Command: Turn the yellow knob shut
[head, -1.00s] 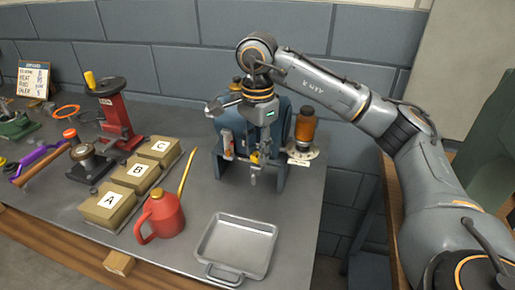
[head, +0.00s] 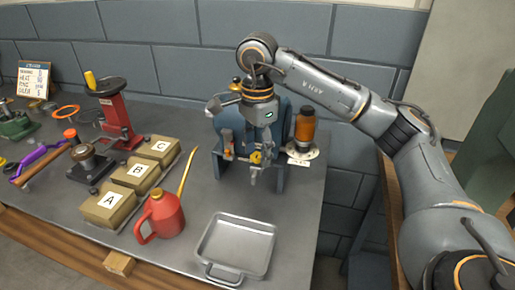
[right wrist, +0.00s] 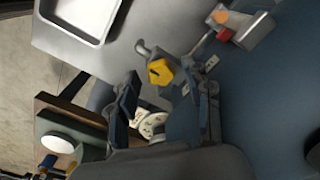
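The yellow knob (head: 256,157) sits on the front of the blue casing machine (head: 282,125), partly hidden by my right arm in the head view. In the right wrist view the yellow knob (right wrist: 160,72) shows between and just beyond the fingertips, beside a grey bent spout (right wrist: 143,48). My right gripper (right wrist: 169,80) is open, one finger on each side of the knob's line, with gaps to both. In the head view my right gripper (head: 257,168) points down in front of the machine. My left gripper is not in view.
A metal tray (head: 237,246) lies in front of the machine. A red oil can (head: 161,214), boxes A (head: 108,204), B (head: 135,173) and C (head: 158,149), and a red press (head: 115,110) stand left.

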